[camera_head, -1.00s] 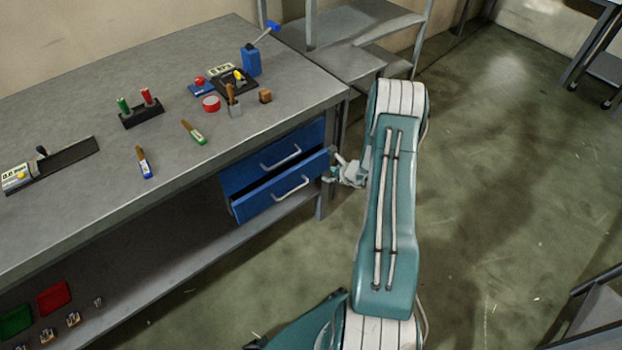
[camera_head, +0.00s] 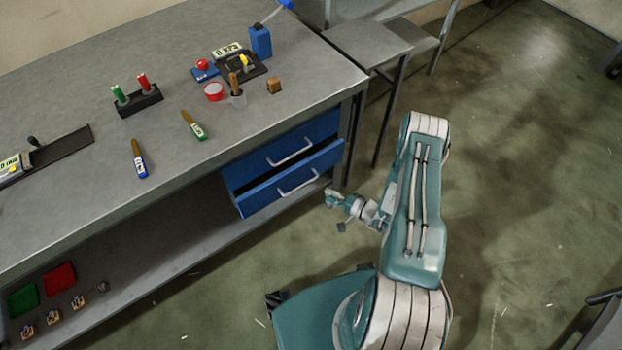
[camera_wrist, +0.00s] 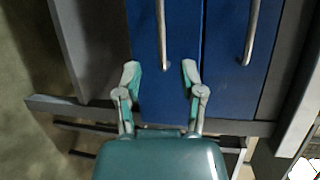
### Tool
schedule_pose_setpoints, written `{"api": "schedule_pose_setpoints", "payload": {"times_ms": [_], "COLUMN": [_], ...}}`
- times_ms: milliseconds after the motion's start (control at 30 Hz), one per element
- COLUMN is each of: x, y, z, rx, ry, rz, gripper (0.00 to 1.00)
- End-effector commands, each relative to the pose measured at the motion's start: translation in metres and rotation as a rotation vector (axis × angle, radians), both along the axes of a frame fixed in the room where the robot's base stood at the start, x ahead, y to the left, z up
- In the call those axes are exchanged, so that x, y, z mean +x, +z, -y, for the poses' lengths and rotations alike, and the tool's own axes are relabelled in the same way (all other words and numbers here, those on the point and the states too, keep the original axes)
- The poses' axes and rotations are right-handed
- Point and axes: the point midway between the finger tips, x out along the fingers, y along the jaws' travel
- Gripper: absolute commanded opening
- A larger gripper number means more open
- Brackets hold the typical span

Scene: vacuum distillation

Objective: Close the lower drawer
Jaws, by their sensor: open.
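The blue lower drawer (camera_head: 262,201) under the workbench stands partly out, with a dark gap along its top edge. Its metal handle (camera_head: 298,182) runs across the front. In the wrist view the lower drawer (camera_wrist: 149,40) fills the middle, with its handle (camera_wrist: 161,35) upright in the picture. My gripper (camera_head: 332,197) is open and empty, just off the lower drawer's right end in the head view. In the wrist view my gripper's fingers (camera_wrist: 160,74) are spread in front of the lower drawer's face. I cannot tell whether they touch it.
The upper drawer (camera_head: 250,170) sits above and looks shut. The bench leg (camera_head: 354,140) stands right of the drawers. Open floor (camera_head: 520,170) lies to the right.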

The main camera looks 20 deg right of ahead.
Motion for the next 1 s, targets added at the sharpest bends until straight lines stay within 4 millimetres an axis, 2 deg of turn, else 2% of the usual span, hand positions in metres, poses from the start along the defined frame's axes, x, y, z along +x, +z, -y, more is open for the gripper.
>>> {"api": "schedule_pose_setpoints", "payload": {"times_ms": [167,600,800,1000], "x": [0.011,0.068,0.079,0.080], "y": [-0.003,-0.018,-0.020,-0.020], "z": [-0.014,-0.060,-0.070,-0.070], "rx": [-0.008,-0.004,-0.003,-0.003], "ry": [0.007,0.006,0.003,0.001], "rz": [0.006,0.004,0.003,0.003], "gripper": [0.51,0.51,0.51,0.51]}}
